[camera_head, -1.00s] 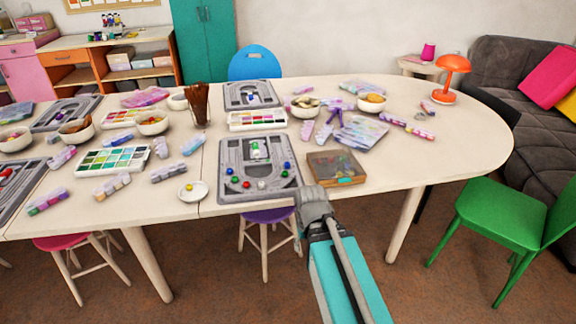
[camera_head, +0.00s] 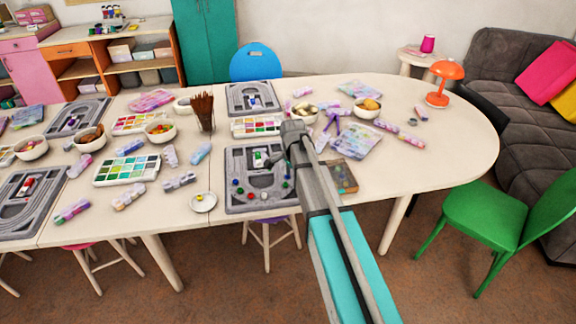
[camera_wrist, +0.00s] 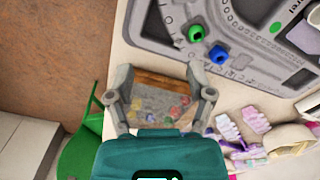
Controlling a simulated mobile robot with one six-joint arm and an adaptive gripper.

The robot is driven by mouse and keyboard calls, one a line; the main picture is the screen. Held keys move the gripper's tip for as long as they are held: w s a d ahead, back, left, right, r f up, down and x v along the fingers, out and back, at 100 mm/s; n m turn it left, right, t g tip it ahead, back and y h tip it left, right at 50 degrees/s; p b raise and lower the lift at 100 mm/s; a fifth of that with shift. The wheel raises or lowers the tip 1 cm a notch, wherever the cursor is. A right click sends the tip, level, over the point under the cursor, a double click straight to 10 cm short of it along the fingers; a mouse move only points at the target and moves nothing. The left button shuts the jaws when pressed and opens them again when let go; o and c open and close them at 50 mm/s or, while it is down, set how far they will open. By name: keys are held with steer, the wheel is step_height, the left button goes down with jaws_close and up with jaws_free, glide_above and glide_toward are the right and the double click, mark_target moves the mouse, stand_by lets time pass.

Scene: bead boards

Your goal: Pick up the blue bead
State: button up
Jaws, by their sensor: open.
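The blue bead (camera_wrist: 217,54) shows in the wrist view on the grey bead board (camera_wrist: 250,72), beside a green bead (camera_wrist: 195,33). In the head view the bead board (camera_head: 236,205) lies near the table's front edge, and my arm passes along its right side. My gripper (camera_wrist: 158,72) is open and empty. In the wrist view its fingers frame a wooden box with a clear lid, and the blue bead lies outside them, up and to the right. In the head view my gripper (camera_head: 293,130) is above the table at the board's far right; its fingers are hard to make out.
The wooden box (camera_head: 343,177) stands right of the board, partly behind my arm. A small white dish (camera_head: 203,202) is to the left. A paint tray (camera_head: 127,169), a brown cup of sticks (camera_head: 203,110) and bowls crowd the table.

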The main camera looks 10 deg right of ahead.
steer(key=w+r+m+p, duration=0.5)
steer(key=w+r, duration=0.2)
steer(key=w, duration=0.1)
steer(key=shift+w+m, duration=0.25)
steer(key=shift+m, duration=0.05)
steer(key=shift+f, duration=0.1)
steer(key=b, duration=0.8)
glide_above(287, 178)
steer(key=f, duration=0.8)
steer(key=shift+w+d, duration=0.25)
steer(key=shift+w, duration=0.05)
steer(key=shift+f, duration=0.25)
steer(key=shift+f, duration=0.1)
steer(key=shift+w+a+f+b, duration=0.1)
steer(key=shift+f+b, duration=1.15)
steer(key=shift+b, duration=0.1)
steer(key=shift+w+f+b, duration=0.1)
steer(key=shift+f+b, duration=1.15)
steer(key=shift+b, duration=0.1)
steer(key=c, duration=0.8)
